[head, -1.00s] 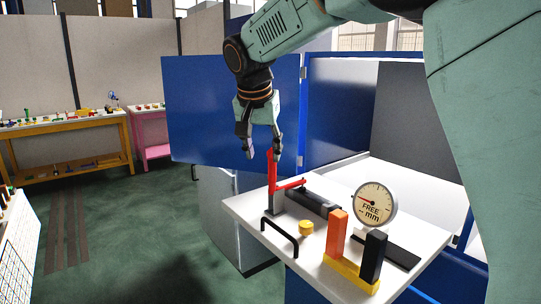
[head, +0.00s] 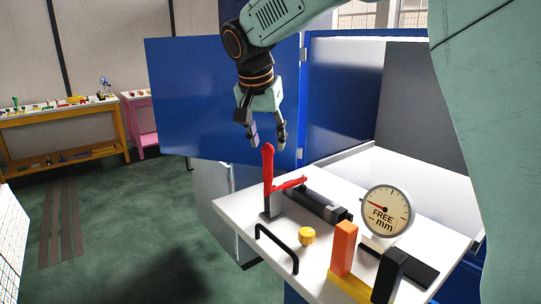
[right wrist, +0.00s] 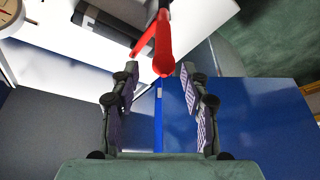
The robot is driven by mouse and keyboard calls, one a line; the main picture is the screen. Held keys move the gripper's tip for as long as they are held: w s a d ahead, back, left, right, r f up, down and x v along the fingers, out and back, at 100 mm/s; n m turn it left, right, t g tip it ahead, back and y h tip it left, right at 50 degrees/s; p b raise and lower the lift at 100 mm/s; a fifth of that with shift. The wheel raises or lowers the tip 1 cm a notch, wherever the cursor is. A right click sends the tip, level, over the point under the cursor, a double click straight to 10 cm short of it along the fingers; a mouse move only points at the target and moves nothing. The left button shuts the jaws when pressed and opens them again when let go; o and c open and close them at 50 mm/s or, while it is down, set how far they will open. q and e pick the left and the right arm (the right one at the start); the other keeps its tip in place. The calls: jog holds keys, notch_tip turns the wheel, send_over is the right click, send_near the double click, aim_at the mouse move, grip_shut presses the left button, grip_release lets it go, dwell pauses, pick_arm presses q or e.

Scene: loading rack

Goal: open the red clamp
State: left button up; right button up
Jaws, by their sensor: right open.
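The red clamp (head: 268,178) stands on the white shelf (head: 232,208), its red handle upright and a red arm reaching right from its lower part. My right gripper (head: 267,143) is open just above and behind the handle's top. In the right wrist view the rounded red handle end (right wrist: 163,66) lies between and just beyond the tips of the two open fingers (right wrist: 158,72). The gripper does not appear to grip it. My left gripper is not in view.
The shelf also holds a black handle (head: 278,246), a yellow knob (head: 306,236), a dial gauge (head: 385,211), and orange (head: 343,248) and black (head: 388,275) blocks. A blue panel (head: 200,95) stands behind the gripper.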

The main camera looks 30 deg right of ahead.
aim_at(266, 148)
jog(key=x, duration=0.2)
jog(key=a+x, duration=0.1)
jog(key=x, duration=0.2)
jog(key=shift+w+f, duration=0.25)
jog(key=shift+f, duration=0.1)
jog(key=shift+d+f, duration=0.15)
jog(key=shift+d, duration=0.1)
jog(key=shift+s+d, duration=0.25)
jog(key=shift+d, duration=0.05)
jog(key=shift+w+a, duration=0.25)
jog(key=shift+a, duration=0.1)
jog(key=c, duration=0.5)
jog(key=shift+s+d, duration=0.2)
jog(key=shift+d, duration=0.05)
jog(key=c, duration=0.4)
jog(key=shift+w, duration=0.1)
grip_shut()
